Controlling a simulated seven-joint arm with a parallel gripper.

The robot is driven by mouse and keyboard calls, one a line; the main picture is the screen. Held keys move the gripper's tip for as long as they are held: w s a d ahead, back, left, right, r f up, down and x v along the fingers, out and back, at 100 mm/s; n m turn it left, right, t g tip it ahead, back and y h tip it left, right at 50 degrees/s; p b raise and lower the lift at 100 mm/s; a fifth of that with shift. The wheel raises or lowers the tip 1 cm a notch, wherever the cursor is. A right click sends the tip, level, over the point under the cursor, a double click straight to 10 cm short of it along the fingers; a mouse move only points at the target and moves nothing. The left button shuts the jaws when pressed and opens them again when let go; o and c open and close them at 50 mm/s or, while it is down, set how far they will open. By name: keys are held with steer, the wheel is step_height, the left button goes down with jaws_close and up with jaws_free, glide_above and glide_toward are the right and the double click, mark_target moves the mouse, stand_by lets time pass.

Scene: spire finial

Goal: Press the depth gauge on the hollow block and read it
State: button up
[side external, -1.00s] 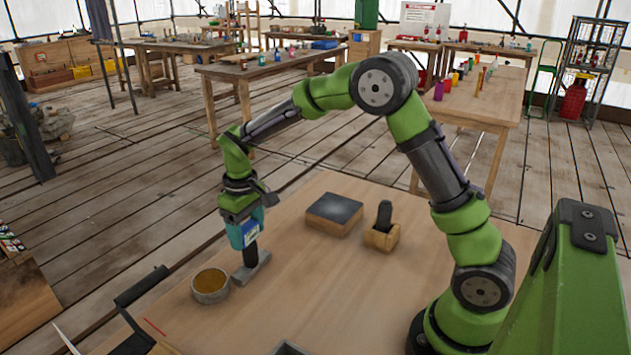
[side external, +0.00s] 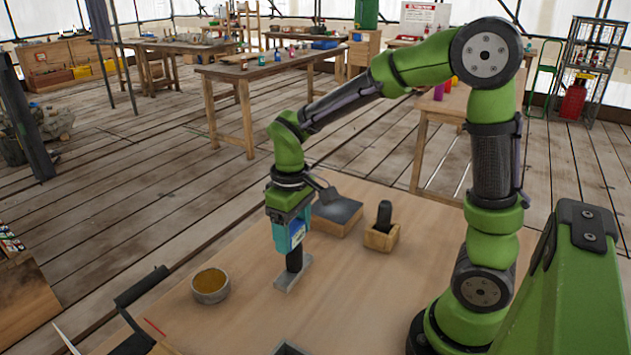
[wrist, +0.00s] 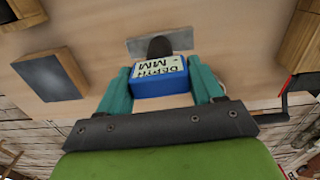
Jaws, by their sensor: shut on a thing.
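My gripper (side external: 291,232) is shut on the depth gauge (side external: 297,236), over the middle of the worktable. The gauge has a blue body with a "DEPTH MM" label, upside down in the wrist view (wrist: 158,77). A dark stem runs down from it to a flat grey foot. The gauge looks upright. I cannot tell whether its foot touches the table. No block is clearly the hollow one. A wooden block with a dark grey top (side external: 337,214) stands behind the gauge, partly hidden by my arm; it also shows in the wrist view (wrist: 48,78).
A round bowl with yellowish contents (side external: 210,285) stands left of the gauge. A small wooden holder with a black upright piece (side external: 381,237) is to the right. A grey box edge (side external: 290,349) is cut off at the bottom.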

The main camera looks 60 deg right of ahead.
steer(key=w+d+r+m, duration=0.3)
steer(key=d+r, duration=0.1)
steer(key=d, duration=0.9)
steer(key=w+d+r+m, duration=0.2)
steer(key=d+r, duration=0.1)
steer(key=d, duration=1.1)
steer(key=shift+w+a+f, duration=0.1)
steer(key=shift+a+f, duration=0.05)
steer(key=shift+f, duration=0.95)
steer(key=shift+a+f, duration=0.1)
steer(key=shift+f, duration=0.95)
steer(key=shift+f, duration=0.35)
steer(key=shift+f, duration=1.1)
steer(key=shift+f, duration=0.1)
